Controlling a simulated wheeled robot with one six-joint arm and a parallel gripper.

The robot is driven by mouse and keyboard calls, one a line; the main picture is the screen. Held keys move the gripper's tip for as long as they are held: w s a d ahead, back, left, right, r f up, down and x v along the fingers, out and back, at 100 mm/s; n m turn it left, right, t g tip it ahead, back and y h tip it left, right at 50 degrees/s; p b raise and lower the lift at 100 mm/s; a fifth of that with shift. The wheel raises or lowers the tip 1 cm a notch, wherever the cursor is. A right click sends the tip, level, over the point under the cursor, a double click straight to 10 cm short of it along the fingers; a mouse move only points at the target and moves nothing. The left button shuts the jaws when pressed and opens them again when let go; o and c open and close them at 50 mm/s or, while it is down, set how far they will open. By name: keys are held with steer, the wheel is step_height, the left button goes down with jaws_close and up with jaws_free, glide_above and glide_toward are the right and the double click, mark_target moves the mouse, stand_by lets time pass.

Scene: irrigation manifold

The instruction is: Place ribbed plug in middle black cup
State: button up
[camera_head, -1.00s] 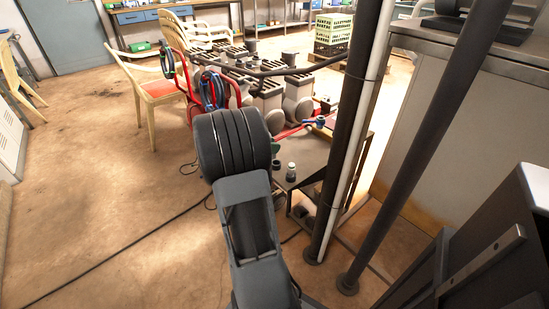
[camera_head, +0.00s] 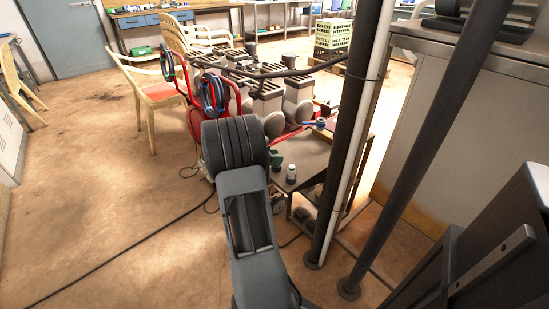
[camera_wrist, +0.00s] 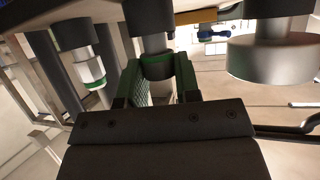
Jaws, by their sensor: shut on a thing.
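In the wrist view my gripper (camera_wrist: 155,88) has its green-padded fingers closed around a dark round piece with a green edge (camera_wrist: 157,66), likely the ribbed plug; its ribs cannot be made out. A grey stem (camera_wrist: 153,43) stands in line with this piece, below the middle black cup (camera_wrist: 150,14) in the picture. Whether the piece touches the stem or cup is unclear. Another black cup (camera_wrist: 74,33) is at left, with a pale green-ringed fitting (camera_wrist: 90,70) below it.
A wide metal cylinder (camera_wrist: 272,58) is close on the right in the wrist view, with a blue valve (camera_wrist: 212,34) behind. In the head view, a small bench (camera_head: 308,152) carries a white-topped fitting (camera_head: 291,172). Dark upright poles (camera_head: 345,150) stand to its right.

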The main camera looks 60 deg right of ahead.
steer(key=shift+f+b, duration=0.2)
steer(key=shift+b, duration=0.2)
steer(key=o, duration=0.9)
steer(key=shift+r, duration=0.15)
steer(key=shift+r+p, duration=0.2)
steer(key=shift+p, duration=0.35)
steer(key=p+v, duration=0.1)
steer(key=v, duration=1.1)
steer(key=s+a+n+t+y, duration=0.3)
steer(key=a+n, duration=0.9)
steer(key=a, duration=0.5)
steer(key=s+a+n+t+y, duration=0.3)
steer(key=a+n+t+y, duration=0.3)
steer(key=a+n, duration=0.5)
steer(key=a+y, duration=0.2)
steer(key=a, duration=0.4)
steer(key=shift+r+n, duration=0.25)
steer(key=shift+n, duration=0.15)
